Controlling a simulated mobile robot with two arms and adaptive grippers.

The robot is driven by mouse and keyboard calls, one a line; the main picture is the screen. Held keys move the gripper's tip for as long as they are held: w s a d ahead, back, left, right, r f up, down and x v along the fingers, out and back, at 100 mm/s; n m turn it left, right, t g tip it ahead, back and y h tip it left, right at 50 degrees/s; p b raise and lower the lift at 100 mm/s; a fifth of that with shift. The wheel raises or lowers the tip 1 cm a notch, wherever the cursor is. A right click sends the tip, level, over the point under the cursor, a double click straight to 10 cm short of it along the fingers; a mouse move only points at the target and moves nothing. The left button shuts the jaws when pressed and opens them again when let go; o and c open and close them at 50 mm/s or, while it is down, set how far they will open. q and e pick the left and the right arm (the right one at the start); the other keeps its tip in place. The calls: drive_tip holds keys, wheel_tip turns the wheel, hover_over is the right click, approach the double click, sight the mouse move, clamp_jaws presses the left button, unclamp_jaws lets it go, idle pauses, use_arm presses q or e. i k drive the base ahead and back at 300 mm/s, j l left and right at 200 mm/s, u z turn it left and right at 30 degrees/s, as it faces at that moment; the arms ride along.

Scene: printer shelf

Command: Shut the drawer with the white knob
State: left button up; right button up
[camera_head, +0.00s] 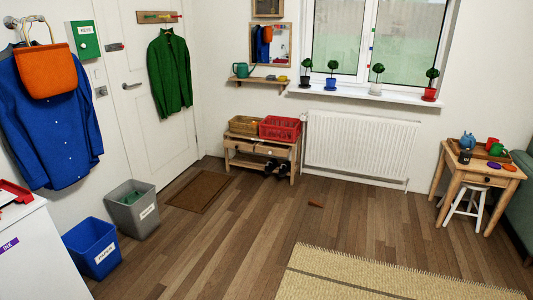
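No drawer with a clearly white knob can be made out in this view. A wooden bench (293,163) under the mirror has drawer fronts below its top, with small dark marks on them that may be knobs. A white cabinet (40,255) with an INK label stands at the lower left, cut off by the frame edge. Neither of my grippers is in view.
A blue bin (92,248) and a grey bin (132,211) stand beside the cabinet. A brown mat (200,191) lies by the door, a woven rug (390,278) at the front. A small brown object (316,204) lies on the otherwise clear middle floor. A white stool (466,205) is under the table.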

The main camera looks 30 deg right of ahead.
sight(275, 149)
drive_tip(key=i+l+z, duration=0.3)
drive_tip(key=i+z, duration=0.25)
drive_tip(key=i, duration=0.2)
drive_tip(key=i+l+z, duration=0.1)
drive_tip(key=i+z, duration=0.25)
drive_tip(key=i, duration=2)
